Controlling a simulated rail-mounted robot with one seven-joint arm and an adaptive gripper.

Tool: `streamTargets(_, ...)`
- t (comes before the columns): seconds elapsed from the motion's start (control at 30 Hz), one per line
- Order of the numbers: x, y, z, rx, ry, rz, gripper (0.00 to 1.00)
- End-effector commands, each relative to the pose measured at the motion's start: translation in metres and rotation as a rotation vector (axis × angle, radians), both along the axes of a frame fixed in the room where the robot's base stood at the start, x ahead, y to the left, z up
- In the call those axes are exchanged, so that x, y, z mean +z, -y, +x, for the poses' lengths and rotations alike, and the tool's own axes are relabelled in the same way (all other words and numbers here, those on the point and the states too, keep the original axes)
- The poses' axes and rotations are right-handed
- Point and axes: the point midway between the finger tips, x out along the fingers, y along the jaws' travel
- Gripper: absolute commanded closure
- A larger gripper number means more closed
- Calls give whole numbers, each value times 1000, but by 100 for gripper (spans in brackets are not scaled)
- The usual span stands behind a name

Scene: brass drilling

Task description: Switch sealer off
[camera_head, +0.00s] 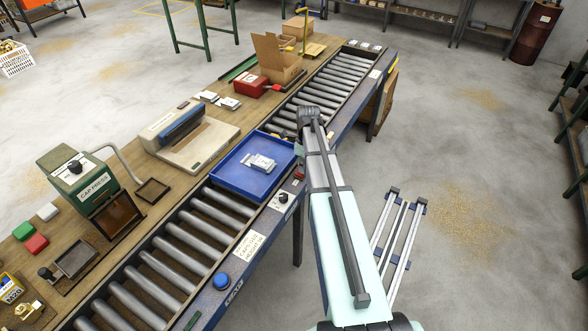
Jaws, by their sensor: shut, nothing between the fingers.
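The sealer is most likely the cream bench machine with a blue-grey bar (185,131) on the wooden bench, left of the roller conveyor. Its lid stands partly raised at the back. I cannot make out a power switch or its position. My arm (345,250) reaches from the lower right up to a grey joint (308,115) over the conveyor's right edge.
A blue tray (226,178) with white packs sits on the conveyor. A knob box (284,200) and blue button (221,281) are on the near rail. A green cap press (80,182), red box (250,86) and open carton (276,58) stand on the bench. The floor at right is mostly clear.

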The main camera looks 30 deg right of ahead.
Motion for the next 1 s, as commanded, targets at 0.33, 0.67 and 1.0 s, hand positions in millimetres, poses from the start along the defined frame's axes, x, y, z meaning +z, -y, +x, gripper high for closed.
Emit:
streamTargets(0.33, -1, 4, 1, -3, 2, -4, 100)
streamTargets(0.67, 1, 14, 8, -2, 3, -4, 100)
streamTargets(1.0, 1, 15, 8, -2, 2, -3, 100)
